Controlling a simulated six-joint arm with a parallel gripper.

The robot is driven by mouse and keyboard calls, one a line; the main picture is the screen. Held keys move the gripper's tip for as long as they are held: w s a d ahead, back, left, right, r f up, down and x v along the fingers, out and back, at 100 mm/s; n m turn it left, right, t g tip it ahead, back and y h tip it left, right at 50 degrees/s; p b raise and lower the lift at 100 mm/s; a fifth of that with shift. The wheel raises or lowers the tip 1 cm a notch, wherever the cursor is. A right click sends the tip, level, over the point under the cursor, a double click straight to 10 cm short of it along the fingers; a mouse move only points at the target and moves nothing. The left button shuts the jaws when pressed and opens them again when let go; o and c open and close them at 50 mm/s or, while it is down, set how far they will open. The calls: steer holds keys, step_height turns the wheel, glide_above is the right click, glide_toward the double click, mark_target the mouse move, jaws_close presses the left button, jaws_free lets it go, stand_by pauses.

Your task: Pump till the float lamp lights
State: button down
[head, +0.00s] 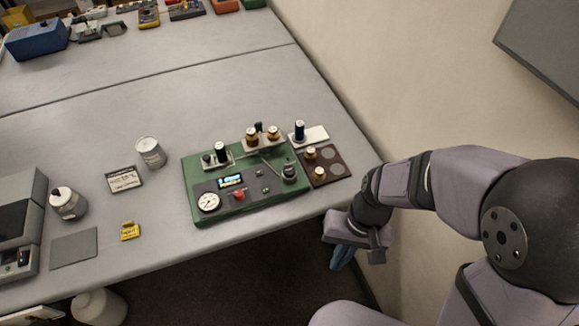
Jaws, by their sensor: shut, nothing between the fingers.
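A green apparatus (262,200) with a dark front panel stands near the table's right front edge. It carries a white round gauge (208,202), a lit blue display (230,181), a red knob (239,195) and a dark round knob or cap (290,172) at its right. A thin rod runs near that cap. Brass-coloured fittings (263,134) and a dark cylinder (221,152) stand at its back. I cannot make out which part is the pump or the float lamp, or whether any lamp is lit. My gripper (342,258), with blue fingers, is shut and empty, pointing down off the table's front edge.
A brown tray (338,171) with brass pieces and a white block with a dark cylinder (299,130) sit at the apparatus's right. A white cup (150,152), a label card (124,179) and a yellow tag (130,231) lie left. A wall rises at right.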

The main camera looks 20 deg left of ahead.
steer(key=w+a+m+y, duration=0.3)
steer(key=a+m, duration=0.1)
steer(key=a, duration=0.7)
step_height(320, 180, up, 9)
steer(key=m+t+y, duration=0.3)
steer(key=m+t, duration=0.5)
steer(key=m, duration=0.7)
glide_above(292, 172)
steer(key=shift+s+g+y, duration=0.1)
steer(key=shift+g+y, duration=0.2)
step_height(292, 172, down, 9)
steer(key=b, duration=0.8)
steer(key=shift+r, duration=0.15)
steer(key=shift+f+b, duration=0.2)
steer(key=shift+b, duration=0.15)
steer(key=shift+f+b, duration=0.25)
steer(key=shift+b, duration=0.1)
